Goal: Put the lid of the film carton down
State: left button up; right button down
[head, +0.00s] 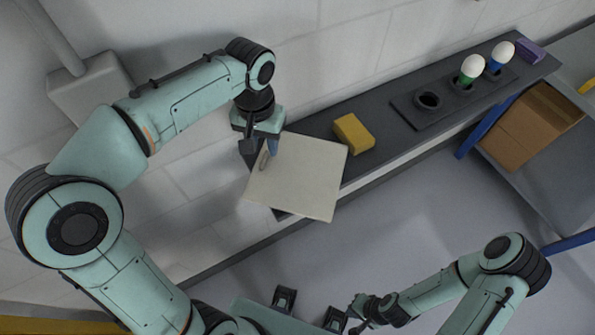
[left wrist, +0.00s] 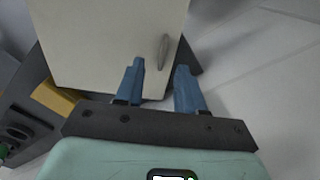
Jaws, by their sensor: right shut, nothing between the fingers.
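A flat, cream, square panel with a small grey handle, which looks like the lid (head: 305,180), is over the left end of the dark shelf and overhangs its front edge. Whether it rests on the shelf or on something beneath is hidden. My left gripper (head: 264,152) is above its left part, at the handle. In the left wrist view the blue fingers (left wrist: 161,85) are apart, with the handle on the lid (left wrist: 100,45) showing beyond the gap between them. My right gripper (head: 358,308) is shut and empty, low at the bottom, away from the shelf.
A yellow block (head: 354,133) lies right of the lid on the dark shelf (head: 385,150). Farther right, a dark holder (head: 412,112) has an empty socket and white-topped green and blue rollers. A purple block (head: 530,50) is at the far end. A brown carton (head: 530,125) stands on the right.

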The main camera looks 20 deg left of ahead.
aim_at(264, 158)
pick_arm(q)
notch_tip(264, 158, down, 4)
jog(key=shift+s+a+f, duration=0.15)
grip_shut()
dwell(0.3)
